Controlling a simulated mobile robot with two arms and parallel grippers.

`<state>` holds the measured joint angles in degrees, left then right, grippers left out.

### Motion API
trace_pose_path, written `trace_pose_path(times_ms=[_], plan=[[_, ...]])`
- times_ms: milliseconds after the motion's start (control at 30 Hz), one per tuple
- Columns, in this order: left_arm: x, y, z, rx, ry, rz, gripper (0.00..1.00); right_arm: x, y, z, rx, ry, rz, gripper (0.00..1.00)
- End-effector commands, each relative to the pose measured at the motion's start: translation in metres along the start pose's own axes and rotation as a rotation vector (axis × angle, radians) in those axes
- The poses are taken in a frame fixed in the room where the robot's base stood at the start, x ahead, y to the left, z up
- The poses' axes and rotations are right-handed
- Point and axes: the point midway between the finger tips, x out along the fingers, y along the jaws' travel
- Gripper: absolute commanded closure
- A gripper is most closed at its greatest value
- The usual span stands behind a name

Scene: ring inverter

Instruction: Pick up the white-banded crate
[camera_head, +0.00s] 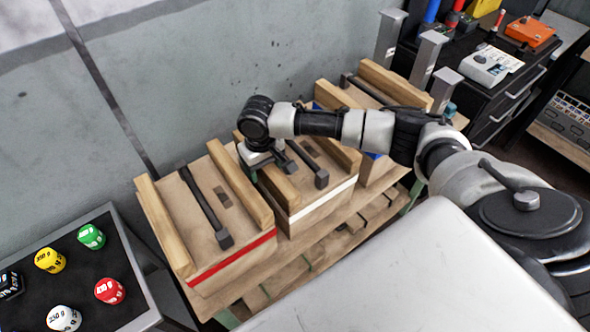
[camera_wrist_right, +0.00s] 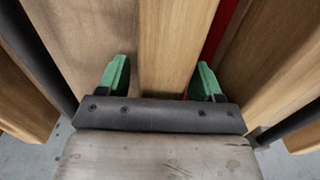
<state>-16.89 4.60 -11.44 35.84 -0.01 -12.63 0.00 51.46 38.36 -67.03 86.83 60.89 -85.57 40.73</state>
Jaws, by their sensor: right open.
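The white-banded crate (camera_head: 326,202) stands in the middle of a row of three wooden crates, with a white stripe on its front edge. It has two raised wooden rails and a dark bar on top. My right gripper (camera_head: 262,165) is over the far part of its left rail (camera_head: 283,190), pointing down. In the right wrist view, the two green fingertips (camera_wrist_right: 162,82) are apart, one on each side of this rail (camera_wrist_right: 172,50). I cannot tell whether they touch it. My left gripper is not in view.
A red-banded crate (camera_head: 232,262) stands close on the left, with a narrow gap; its red side (camera_wrist_right: 222,28) shows in the wrist view. A blue-banded crate (camera_head: 378,168) is on the right. A tray (camera_head: 118,240) with coloured weights lies at left. The wall is behind.

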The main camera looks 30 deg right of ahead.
Motion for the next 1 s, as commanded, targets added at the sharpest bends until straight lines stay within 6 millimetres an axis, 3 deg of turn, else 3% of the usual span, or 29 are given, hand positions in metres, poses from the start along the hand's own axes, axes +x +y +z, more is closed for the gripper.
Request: trace_pose_path(times_ms=[267, 667, 1000], plan=[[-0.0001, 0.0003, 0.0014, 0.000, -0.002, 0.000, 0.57, 0.0025, 0.0000, 0.0000, 0.000, 0.000, 0.000, 0.37], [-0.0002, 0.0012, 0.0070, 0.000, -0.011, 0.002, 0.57, 0.0019, 0.0001, -0.0001, 0.000, 0.001, 0.000, 0.98], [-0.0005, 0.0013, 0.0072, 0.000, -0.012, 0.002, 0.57, -0.0001, 0.0004, -0.0012, 0.000, 0.004, 0.001, 1.00]])
